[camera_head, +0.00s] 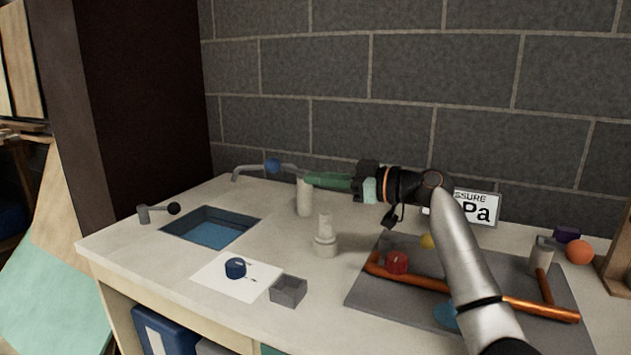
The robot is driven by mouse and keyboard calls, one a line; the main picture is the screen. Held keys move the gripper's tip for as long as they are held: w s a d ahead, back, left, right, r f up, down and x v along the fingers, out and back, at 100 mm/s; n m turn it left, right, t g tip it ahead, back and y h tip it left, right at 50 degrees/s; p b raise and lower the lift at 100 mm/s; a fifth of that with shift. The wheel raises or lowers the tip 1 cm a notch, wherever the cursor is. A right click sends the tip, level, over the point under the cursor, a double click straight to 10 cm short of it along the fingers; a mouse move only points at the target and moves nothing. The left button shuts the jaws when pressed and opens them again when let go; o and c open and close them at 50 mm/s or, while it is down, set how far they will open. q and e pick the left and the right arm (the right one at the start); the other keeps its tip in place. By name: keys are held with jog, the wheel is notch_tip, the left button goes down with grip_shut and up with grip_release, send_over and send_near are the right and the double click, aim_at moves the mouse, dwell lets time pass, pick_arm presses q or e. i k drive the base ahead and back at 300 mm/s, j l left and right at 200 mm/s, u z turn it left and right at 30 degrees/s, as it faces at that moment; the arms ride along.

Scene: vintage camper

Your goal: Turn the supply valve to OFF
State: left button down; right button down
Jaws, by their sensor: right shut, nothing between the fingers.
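My right gripper (312,179) reaches in from the right over the back of the counter. Its green fingers point left and are shut and empty, above a pale upright cylinder (304,199). A grey board (365,293) at the right carries orange-copper pipes (390,277) and a red knob (396,262). A blue knob (235,267) sits on a white card (210,279) with small dark marks, too small to read. No label shows which of these is the supply valve. My arm hides part of the board. My left gripper is not in view.
A pale stepped post (325,240), a small grey box (288,290), a pressure sign (485,207) and an orange ball (579,252) stand on the counter.

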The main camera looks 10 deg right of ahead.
aim_at(235, 267)
jog(key=k+j, duration=0.1)
jog(key=k, duration=0.4)
jog(key=k+j, duration=0.15)
jog(key=k, duration=0.35)
